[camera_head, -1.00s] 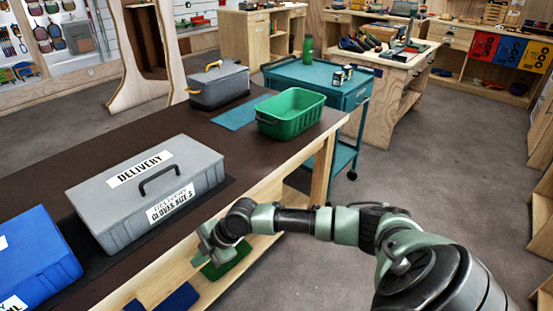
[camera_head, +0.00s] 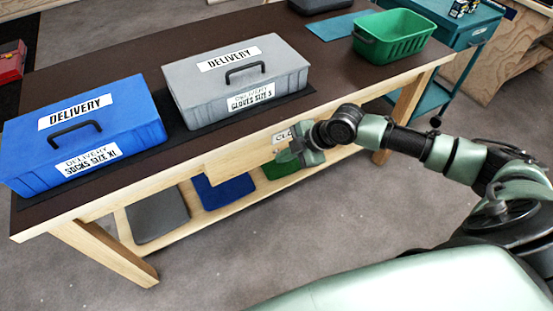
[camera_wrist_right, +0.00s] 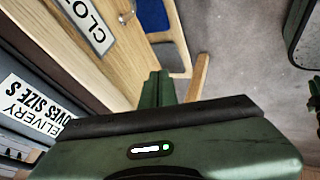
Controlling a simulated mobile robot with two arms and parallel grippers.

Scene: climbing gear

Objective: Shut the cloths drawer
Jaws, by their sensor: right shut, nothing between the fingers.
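The cloths drawer (camera_head: 245,160) is in the front of the wooden workbench, below the dark top. Its pale wooden front carries a white label that reads "CLO", the rest being hidden behind my right gripper (camera_head: 288,157). I cannot tell how far the drawer stands out. My left gripper is out of view.
On the bench top (camera_head: 110,55) stand a blue delivery box (camera_head: 140,125), a grey delivery box (camera_head: 290,75) and a green basket (camera_head: 400,38). Folded cloths, including a blue one (camera_head: 225,190), lie on the shelf below. Floor in front is clear.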

